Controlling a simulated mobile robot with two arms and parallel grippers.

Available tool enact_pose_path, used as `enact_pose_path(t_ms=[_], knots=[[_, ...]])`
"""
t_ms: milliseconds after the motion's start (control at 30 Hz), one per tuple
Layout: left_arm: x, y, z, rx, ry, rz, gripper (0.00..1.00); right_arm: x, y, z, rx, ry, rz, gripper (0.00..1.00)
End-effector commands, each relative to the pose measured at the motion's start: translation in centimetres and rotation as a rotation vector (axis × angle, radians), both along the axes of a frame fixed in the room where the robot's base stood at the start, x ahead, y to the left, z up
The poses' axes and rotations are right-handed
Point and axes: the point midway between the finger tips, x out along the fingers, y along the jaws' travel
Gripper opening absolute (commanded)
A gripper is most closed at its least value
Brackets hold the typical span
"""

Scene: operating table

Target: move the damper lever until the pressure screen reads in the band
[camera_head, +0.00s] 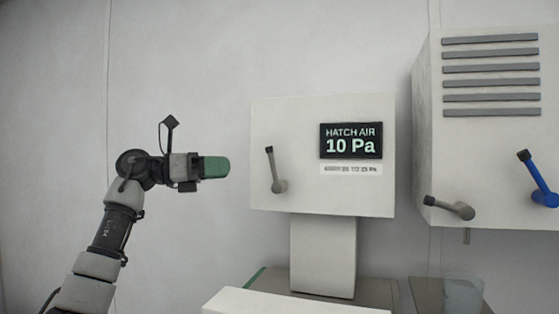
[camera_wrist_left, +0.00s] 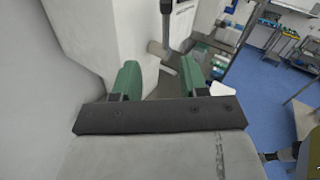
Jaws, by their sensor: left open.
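The pressure screen (camera_head: 351,141) on a white box (camera_head: 290,112) reads "HATCH AIR 10 Pa". A small label (camera_head: 351,169) below it is too blurred to read surely. A grey lever (camera_head: 272,164) with a dark tip stands nearly upright on the box front, left of the screen, leaning slightly left. My left gripper (camera_head: 222,167) is left of the lever, apart from it, at about its height. In the left wrist view its green fingers (camera_wrist_left: 160,78) are open with nothing between them, and the lever (camera_wrist_left: 166,28) shows beyond them. My right gripper is not in view.
A white cabinet (camera_head: 490,160) with grey slats stands at the right. It carries a second grey lever (camera_head: 445,207) and a blue lever (camera_head: 537,178). A clear cup (camera_head: 463,295) stands below it. The wall space around my left arm is clear.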

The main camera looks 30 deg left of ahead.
Motion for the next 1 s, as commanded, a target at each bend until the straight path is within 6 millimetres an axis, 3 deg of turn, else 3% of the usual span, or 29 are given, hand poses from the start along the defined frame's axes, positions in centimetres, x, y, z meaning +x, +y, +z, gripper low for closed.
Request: enact_pose_path(t_ms=[100, 200, 700, 1000], knots=[[-1.6, 0.1, 1.6, 0.066, -0.029, 0.014, 0.43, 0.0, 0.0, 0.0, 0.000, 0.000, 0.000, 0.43], [-1.5, -0.3, 1.9, 0.079, -0.032, 0.015, 0.43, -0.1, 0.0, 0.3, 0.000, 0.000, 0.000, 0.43], [4.7, -6.2, 2.0, 0.074, -0.031, 0.011, 0.43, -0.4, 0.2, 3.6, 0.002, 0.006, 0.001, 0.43], [6.0, -7.3, 1.7, 0.074, -0.031, 0.015, 0.43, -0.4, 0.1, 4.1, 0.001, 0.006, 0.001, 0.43]])
